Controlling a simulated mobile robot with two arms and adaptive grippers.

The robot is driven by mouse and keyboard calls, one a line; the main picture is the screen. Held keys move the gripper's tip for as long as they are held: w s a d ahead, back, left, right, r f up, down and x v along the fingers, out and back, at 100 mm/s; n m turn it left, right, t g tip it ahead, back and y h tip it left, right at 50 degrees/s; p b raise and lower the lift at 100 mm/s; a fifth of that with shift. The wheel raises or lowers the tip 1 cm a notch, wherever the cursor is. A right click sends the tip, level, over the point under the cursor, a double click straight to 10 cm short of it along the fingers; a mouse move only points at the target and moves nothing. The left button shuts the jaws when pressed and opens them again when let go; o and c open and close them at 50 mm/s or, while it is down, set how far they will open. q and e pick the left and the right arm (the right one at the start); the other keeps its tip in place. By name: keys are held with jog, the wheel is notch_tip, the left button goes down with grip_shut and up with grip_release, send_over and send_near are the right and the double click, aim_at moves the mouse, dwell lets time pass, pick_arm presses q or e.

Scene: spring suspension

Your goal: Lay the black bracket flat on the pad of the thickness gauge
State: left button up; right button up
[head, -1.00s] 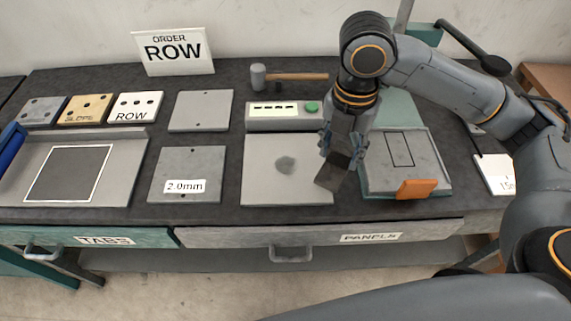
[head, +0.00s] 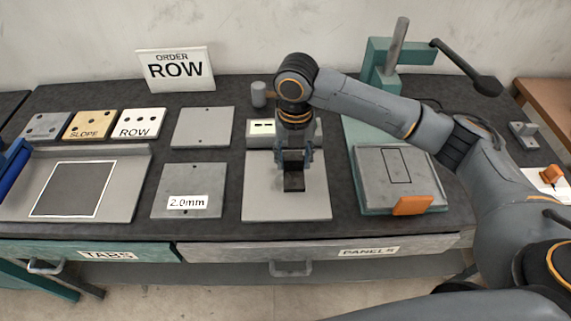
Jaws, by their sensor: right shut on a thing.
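My right gripper (head: 294,160) is shut on the black bracket (head: 294,183), seen end-on below the fingers. It is over the light grey plate (head: 310,207) of the thickness gauge, roughly where the gauge's round pad lies. The pad is hidden behind the gripper and bracket. I cannot tell whether the bracket touches the pad or hangs just above it. The gauge's display box (head: 260,129) stands behind, partly covered by my gripper. My left gripper is not in view.
A grey plate marked 2.0mm (head: 190,180) lies to the left. A teal-based fixture (head: 367,170) with an orange block (head: 412,205) is to the right. The ROW sign (head: 175,70) stands at the back.

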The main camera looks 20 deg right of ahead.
aim_at(286, 169)
jog(key=shift+w+a+f, duration=0.3)
jog(key=shift+w+f, duration=0.15)
jog(key=shift+f, duration=0.15)
jog(key=shift+w+a+f, duration=0.25)
jog(key=shift+w+f, duration=0.15)
jog(key=shift+f, duration=0.15)
notch_tip(286, 169, down, 3)
jog(key=shift+w+a+p, duration=0.1)
jog(key=shift+w+p, duration=0.05)
jog(key=shift+p, duration=0.75)
jog(key=shift+f, duration=0.3)
jog(key=shift+f, duration=0.15)
jog(key=o, duration=1.3)
notch_tip(286, 169, up, 12)
jog(key=b, duration=0.2)
jog(key=shift+r+b, duration=0.2)
jog(key=shift+b, duration=0.2)
